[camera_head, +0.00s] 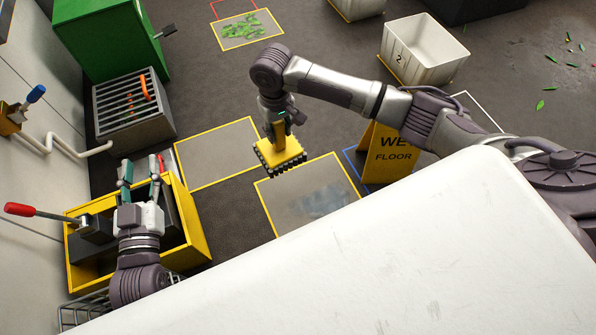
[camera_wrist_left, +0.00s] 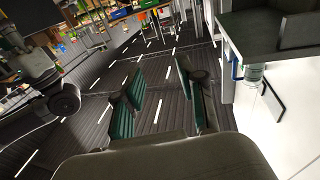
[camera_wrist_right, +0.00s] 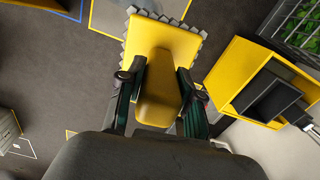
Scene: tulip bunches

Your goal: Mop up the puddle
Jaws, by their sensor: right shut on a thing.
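A bluish wet puddle (camera_head: 325,201) lies on a grey floor patch with a yellow outline, in the middle of the head view. My right gripper (camera_head: 279,124) is shut on the handle of a yellow mop head (camera_head: 281,155) with a grey fringe. The mop is above or on the floor just up and left of the puddle; I cannot tell if it touches. The right wrist view shows the mop (camera_wrist_right: 160,58) between the fingers. My left gripper (camera_head: 141,180) is open and empty over the yellow bucket (camera_head: 198,232), which has a wringer with a red-tipped lever (camera_head: 35,211).
A yellow wet floor sign (camera_head: 385,152) stands right of the puddle. A white bin (camera_head: 424,50) is farther back. A green cabinet (camera_head: 108,40) and a grated drain box (camera_head: 133,104) stand at the left. A yellow-outlined floor patch (camera_head: 215,155) beside the mop is bare. Green leaves (camera_head: 241,27) lie at the back.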

